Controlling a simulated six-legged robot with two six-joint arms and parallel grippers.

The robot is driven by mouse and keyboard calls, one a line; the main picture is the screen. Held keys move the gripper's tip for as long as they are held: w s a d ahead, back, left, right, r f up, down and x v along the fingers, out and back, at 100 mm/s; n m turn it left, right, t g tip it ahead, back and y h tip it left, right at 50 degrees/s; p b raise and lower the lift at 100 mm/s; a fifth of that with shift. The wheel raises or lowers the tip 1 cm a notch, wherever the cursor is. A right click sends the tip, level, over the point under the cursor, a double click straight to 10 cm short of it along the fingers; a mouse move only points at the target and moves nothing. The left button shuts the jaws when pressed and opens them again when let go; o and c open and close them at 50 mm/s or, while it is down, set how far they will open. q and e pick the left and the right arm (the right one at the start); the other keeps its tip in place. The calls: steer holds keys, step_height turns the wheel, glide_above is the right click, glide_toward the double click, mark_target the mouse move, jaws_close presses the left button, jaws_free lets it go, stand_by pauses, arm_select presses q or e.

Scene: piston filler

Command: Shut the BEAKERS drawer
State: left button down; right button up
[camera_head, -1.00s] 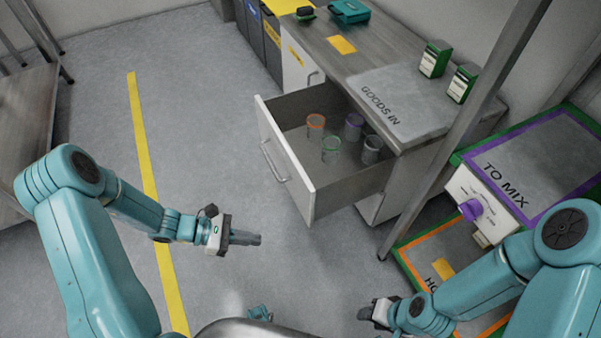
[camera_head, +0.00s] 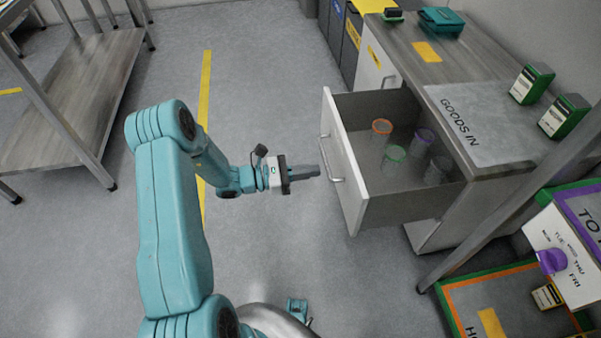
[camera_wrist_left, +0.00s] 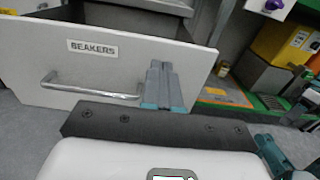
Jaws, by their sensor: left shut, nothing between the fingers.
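The BEAKERS drawer (camera_head: 345,165) stands pulled out from the bench, with a white front and a silver bar handle (camera_head: 330,160). Several glass beakers with coloured rims stand inside it, one with an orange rim (camera_head: 382,128). The left wrist view shows the drawer front (camera_wrist_left: 30,65) with its BEAKERS label (camera_wrist_left: 93,48) and handle (camera_wrist_left: 90,88). My left gripper (camera_head: 316,171) is shut and empty, its fingertips close to the drawer front beside the handle. In the wrist view its fingers (camera_wrist_left: 163,75) overlap the front right of the handle; I cannot tell whether they touch.
The bench top (camera_head: 400,40) carries a GOODS IN area (camera_head: 480,125) and green boxes. A metal post (camera_head: 510,205) and the TO MIX station (camera_head: 570,250) stand at the right. A low shelf table (camera_head: 80,95) is at the left. Floor between is clear.

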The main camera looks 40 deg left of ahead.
mark_target(351, 166)
arm_select(q)
steer(key=b+x, duration=0.1)
steer(key=x, duration=0.7)
steer(key=shift+b, duration=0.3)
arm_select(e)
steer(key=shift+f, duration=0.95)
arm_select(q)
steer(key=shift+d, duration=0.1)
